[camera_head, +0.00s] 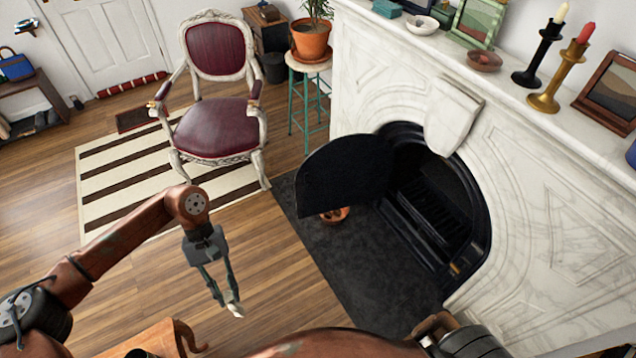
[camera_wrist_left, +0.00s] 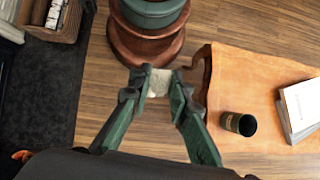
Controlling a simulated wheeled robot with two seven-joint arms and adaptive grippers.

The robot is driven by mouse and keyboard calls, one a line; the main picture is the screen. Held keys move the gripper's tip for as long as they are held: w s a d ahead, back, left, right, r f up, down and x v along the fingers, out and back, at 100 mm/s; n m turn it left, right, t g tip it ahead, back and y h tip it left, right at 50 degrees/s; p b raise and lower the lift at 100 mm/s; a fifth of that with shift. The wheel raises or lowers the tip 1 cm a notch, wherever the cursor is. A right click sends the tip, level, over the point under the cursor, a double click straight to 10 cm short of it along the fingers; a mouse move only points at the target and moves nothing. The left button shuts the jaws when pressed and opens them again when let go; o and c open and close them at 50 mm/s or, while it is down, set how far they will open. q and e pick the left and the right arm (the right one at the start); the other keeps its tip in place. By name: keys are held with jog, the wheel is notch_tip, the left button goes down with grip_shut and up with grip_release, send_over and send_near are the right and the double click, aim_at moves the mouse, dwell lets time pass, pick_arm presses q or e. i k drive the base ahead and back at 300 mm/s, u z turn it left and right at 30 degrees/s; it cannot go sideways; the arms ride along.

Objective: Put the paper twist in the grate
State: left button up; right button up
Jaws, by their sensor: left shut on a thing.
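The paper twist (camera_head: 236,311) is a small white piece at the tips of my left gripper (camera_head: 231,303). The gripper points down and is shut on it, above the wooden floor and left of the hearth. In the left wrist view, the pale paper twist (camera_wrist_left: 159,83) shows between the fingertips of my left gripper (camera_wrist_left: 158,80). The black grate (camera_head: 436,216) sits inside the arched fireplace opening, well to the right of the gripper. My right arm crosses the bottom edge, but its gripper is not visible.
A dark rounded panel (camera_head: 345,174) stands open over the hearth (camera_head: 345,270), in front of the opening's left side. A red armchair (camera_head: 216,125) stands behind.

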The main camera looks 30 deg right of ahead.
aim_at(436, 216)
jog(key=z, duration=0.05)
jog(key=i, duration=2.7)
jog(key=z, duration=3.85)
